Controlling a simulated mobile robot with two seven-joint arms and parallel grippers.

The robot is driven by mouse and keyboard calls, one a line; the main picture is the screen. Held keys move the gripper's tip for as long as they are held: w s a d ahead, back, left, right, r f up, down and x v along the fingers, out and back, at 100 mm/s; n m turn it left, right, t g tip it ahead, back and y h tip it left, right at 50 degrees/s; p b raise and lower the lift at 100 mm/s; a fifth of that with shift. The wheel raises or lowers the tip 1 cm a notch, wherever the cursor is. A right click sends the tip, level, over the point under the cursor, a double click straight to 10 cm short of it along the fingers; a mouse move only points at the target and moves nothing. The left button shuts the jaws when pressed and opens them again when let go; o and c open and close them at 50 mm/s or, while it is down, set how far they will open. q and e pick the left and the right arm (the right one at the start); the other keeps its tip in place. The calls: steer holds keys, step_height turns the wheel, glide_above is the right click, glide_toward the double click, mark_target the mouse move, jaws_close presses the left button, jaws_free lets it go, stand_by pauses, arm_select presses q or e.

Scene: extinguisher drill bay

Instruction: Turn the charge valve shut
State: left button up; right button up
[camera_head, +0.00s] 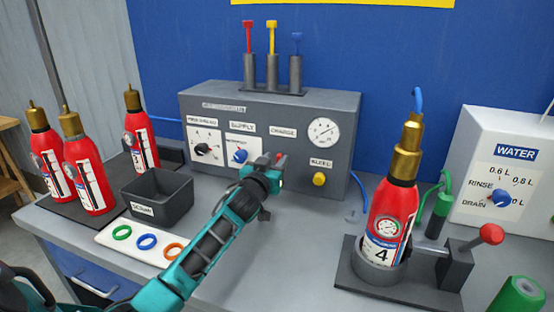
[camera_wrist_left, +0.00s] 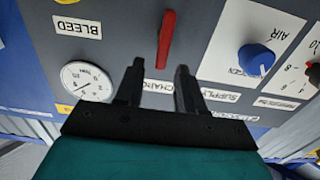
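The charge valve is a red lever (camera_wrist_left: 166,40) on the grey panel, above the CHARGE label in the left wrist view. In the head view my left gripper mostly covers it. My left gripper (camera_head: 275,172) is in front of the panel below the CHARGE label. In the left wrist view its two black fingers (camera_wrist_left: 160,68) are apart, with the lever's near end showing between the fingertips. I cannot tell whether either finger touches it. My right gripper is not in view.
The panel (camera_head: 345,160) also has a gauge (camera_head: 323,132), a yellow bleed button (camera_head: 319,179) and a blue supply knob (camera_head: 240,155). A red extinguisher (camera_head: 392,205) stands in a holder at the right. A dark bin (camera_head: 157,199) and several extinguishers are at the left.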

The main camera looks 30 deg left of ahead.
arm_select(q)
steer(key=shift+x, duration=1.15)
jaws_close()
